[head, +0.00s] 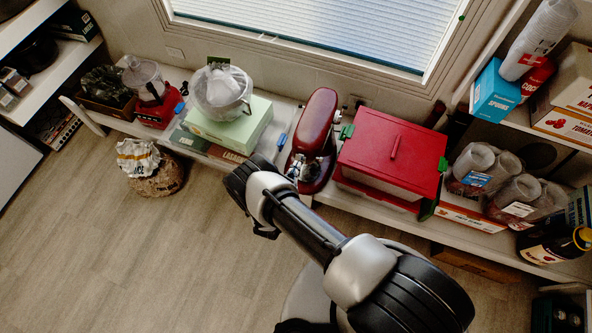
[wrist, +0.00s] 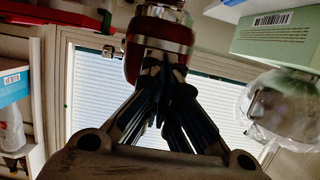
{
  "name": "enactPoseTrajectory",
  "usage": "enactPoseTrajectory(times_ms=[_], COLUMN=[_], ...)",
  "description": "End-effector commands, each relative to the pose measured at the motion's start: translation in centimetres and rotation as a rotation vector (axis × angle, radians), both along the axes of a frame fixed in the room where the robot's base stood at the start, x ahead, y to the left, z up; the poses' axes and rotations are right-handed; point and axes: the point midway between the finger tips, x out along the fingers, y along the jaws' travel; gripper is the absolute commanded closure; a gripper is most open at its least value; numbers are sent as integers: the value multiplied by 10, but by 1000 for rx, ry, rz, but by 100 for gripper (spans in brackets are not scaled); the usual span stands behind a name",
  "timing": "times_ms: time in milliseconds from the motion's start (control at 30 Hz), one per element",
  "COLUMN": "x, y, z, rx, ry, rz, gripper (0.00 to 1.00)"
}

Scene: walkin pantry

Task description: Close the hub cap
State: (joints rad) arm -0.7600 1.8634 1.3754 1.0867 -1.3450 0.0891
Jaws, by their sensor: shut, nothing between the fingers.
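A dark red stand mixer (head: 316,122) stands on the low shelf under the window, its front end facing me. It also shows in the wrist view, where its red head (wrist: 132,62) has a silver band (wrist: 160,43) across it. The hub cap cannot be told apart clearly in either view; the mixer's front end is partly behind my gripper. My gripper (wrist: 165,66) is shut and empty, with its fingertips right in front of the mixer head. I cannot tell whether they touch it. In the head view my arm and wrist hide the fingers.
A red-lidded box (head: 384,157) stands close at the mixer's right. A pale green box (head: 229,128) with a bagged bowl (head: 222,92) on it stands at the left. The right shelf holds cups and cartons. A sack (head: 153,170) sits on the otherwise open floor at left.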

Motion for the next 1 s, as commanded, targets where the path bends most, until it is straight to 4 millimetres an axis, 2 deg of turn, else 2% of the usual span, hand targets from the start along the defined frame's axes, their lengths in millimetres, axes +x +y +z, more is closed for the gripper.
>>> enactPoseTrajectory(times_ms=[133, 467, 700, 1000], x=[7, 8, 13, 14], y=[-3, -3, -5, -5], z=[-2, -2, -14, -17], rx=[0, 0, 1, 0], ry=[0, 0, 0, 0], rz=[0, 1, -1, 0], gripper=[100, 100, 100, 100])
